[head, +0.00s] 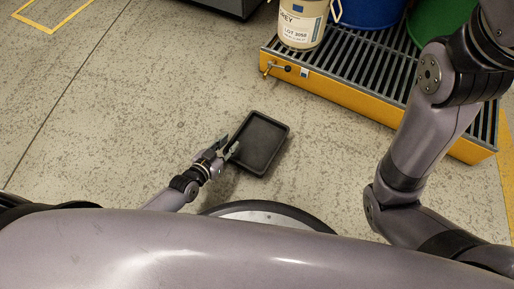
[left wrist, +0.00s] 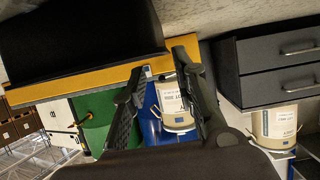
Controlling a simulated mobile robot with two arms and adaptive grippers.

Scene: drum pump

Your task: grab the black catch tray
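The black catch tray (head: 262,146) is a shallow rectangular tray with a raised rim, near the middle of the head view. It appears to be on the floor, though its underside is hidden. My left gripper (head: 231,149) is at the tray's left edge, its fingers apart. In the left wrist view the two fingers of this gripper (left wrist: 162,62) stand apart, with a large dark shape, likely the tray (left wrist: 75,35), just beyond the tips at upper left. Whether a finger touches the rim is unclear. My right gripper is out of view; only its arm shows at right.
A yellow spill pallet with a dark grating (head: 345,88) stands at upper right, carrying a cream container (head: 301,25), a blue drum (head: 372,12) and a green drum (head: 440,20). A dark drawer cabinet (left wrist: 275,65) shows in the wrist view. Floor left of the tray is clear.

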